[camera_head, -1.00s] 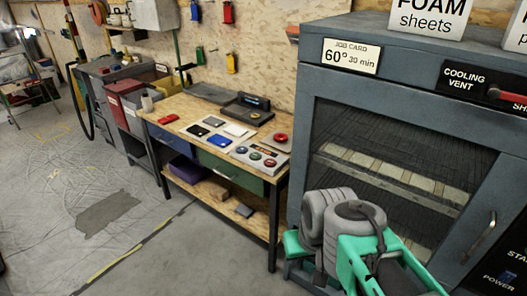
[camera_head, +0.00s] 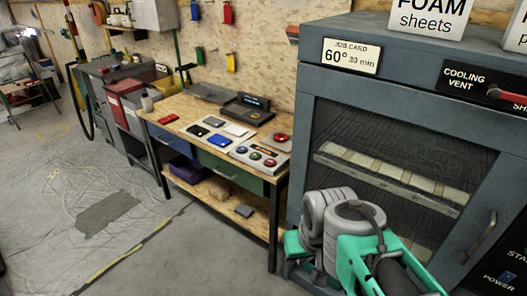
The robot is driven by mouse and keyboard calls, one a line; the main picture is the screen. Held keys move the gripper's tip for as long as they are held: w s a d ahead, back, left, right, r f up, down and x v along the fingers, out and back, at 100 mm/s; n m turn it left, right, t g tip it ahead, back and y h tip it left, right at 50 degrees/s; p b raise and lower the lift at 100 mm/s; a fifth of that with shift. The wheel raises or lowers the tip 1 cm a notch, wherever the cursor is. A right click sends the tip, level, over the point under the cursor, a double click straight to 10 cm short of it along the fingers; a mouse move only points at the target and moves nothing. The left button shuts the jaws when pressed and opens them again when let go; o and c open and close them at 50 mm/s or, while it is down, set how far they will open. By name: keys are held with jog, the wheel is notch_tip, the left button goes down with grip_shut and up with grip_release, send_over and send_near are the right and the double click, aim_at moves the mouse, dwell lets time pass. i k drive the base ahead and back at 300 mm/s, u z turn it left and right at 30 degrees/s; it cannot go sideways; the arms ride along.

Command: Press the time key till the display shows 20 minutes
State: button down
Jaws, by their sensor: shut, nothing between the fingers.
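A large grey cabinet (camera_head: 318,150) with a glass door fills the right side of the head view. A white job card (camera_head: 350,56) on its top left front reads 60° and a number of minutes, too small to read surely. At the lower right edge, part of a dark panel (camera_head: 508,268) shows the cut-off words "STA" and "POWER". No time key or display of minutes can be made out on it. My grey and green arm links stand in front of the cabinet's lower left. My gripper's fingertips are not in view.
The cabinet door has a handle (camera_head: 481,238) at its right. A cooling vent label (camera_head: 464,77) with a red-tipped lever (camera_head: 508,97) is above. A wooden workbench (camera_head: 190,108) with coloured buttons and small items stands left. The floor (camera_head: 150,260) in front is clear.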

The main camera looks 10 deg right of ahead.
aim_at(242, 149)
jog(key=u, duration=0.65)
jog(key=i, duration=0.6)
jog(key=u, duration=0.95)
jog(key=i, duration=0.8)
jog(key=z, duration=0.6)
jog(key=i, duration=0.75)
jog(key=z, duration=0.75)
